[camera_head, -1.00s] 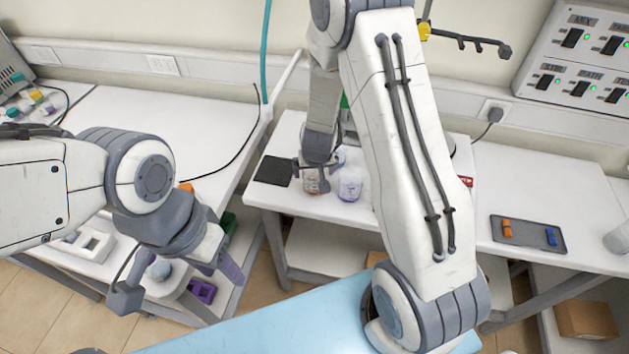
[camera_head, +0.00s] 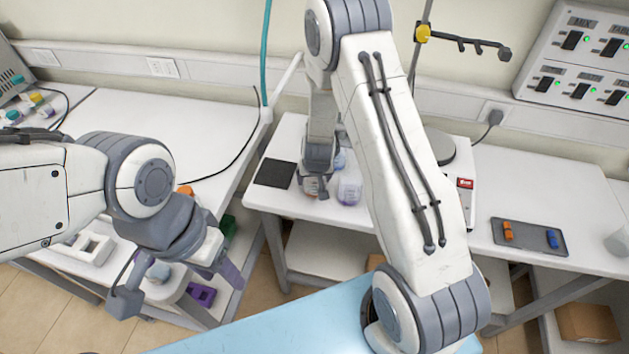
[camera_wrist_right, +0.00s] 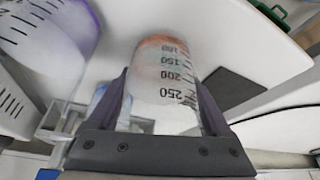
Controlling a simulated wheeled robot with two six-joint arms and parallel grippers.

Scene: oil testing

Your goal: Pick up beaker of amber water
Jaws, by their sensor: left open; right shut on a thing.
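A clear beaker (camera_head: 311,188) with a faint amber-orange tint stands near the front edge of the white back table. In the right wrist view the beaker (camera_wrist_right: 163,85) fills the middle, its printed scale upside down. My right gripper (camera_head: 317,170) is shut on it, one dark finger on each side. The head view does not show clearly whether its base touches the table. A beaker with purple liquid (camera_head: 348,188) stands just to its right; it also shows at the upper left of the right wrist view (camera_wrist_right: 48,45). My left gripper (camera_head: 180,290) is open and empty at the lower left.
A dark pad (camera_head: 274,173) lies left of the beakers. A white device with a dark round plate (camera_head: 440,146) is partly behind my right arm. A grey tray (camera_head: 528,237) with orange and blue pieces lies right. A stand with a clamp (camera_head: 470,42) rises behind.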

